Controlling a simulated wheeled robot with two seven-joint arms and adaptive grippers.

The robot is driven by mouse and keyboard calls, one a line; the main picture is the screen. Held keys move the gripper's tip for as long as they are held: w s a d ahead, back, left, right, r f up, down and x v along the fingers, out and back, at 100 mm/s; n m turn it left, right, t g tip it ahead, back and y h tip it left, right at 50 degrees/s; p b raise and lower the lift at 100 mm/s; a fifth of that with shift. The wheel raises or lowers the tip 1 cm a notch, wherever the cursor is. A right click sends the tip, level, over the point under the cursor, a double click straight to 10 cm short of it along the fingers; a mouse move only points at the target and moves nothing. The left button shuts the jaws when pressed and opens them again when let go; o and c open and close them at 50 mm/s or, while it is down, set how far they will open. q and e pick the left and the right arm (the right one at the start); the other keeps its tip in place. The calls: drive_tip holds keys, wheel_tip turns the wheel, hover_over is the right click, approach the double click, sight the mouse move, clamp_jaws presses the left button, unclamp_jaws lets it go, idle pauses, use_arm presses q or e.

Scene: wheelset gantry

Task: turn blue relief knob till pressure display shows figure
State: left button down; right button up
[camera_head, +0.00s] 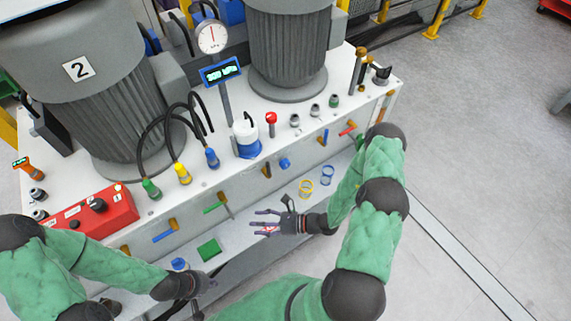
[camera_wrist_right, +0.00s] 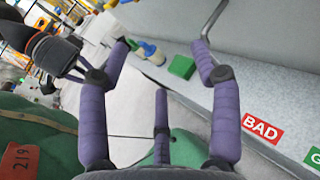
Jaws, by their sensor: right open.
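A small blue knob (camera_head: 285,163) sits on the front face of the white bench, right of centre in the head view. The pressure display (camera_head: 220,72) stands on a post at the back, lit with cyan characters that look like a figure in kPa but are too small to read surely. My right gripper (camera_head: 266,219) is open and empty over the low front ledge, below and apart from the knob. Its spread purple fingers show in the right wrist view (camera_wrist_right: 160,75), where I cannot make out the knob. My left gripper (camera_head: 203,284) is low at the front left, its fingers partly hidden.
A round dial gauge (camera_head: 211,37) stands above the display. Levers stick out of the bench front, including a green one (camera_head: 215,208). The ledge carries a green block (camera_head: 209,249) and yellow (camera_head: 306,187) and blue (camera_head: 327,174) rings. A red control box (camera_head: 95,210) lies left.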

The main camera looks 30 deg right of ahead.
drive_tip(key=w+d+m+t+h, duration=0.5)
drive_tip(key=d+m+t+h, duration=0.1)
drive_tip(key=d, duration=0.5)
drive_tip(key=m+t+h, duration=0.3)
drive_tip(key=h, duration=0.3)
approach(287, 166)
drive_tip(key=w, duration=0.3)
drive_tip(key=w+b, duration=0.1)
drive_tip(key=w, duration=0.3)
drive_tip(key=w+a+b, duration=0.1)
drive_tip(key=w, duration=0.2)
drive_tip(key=shift+w, duration=0.35)
drive_tip(key=shift+r, duration=0.1)
drive_tip(key=c, duration=1.1)
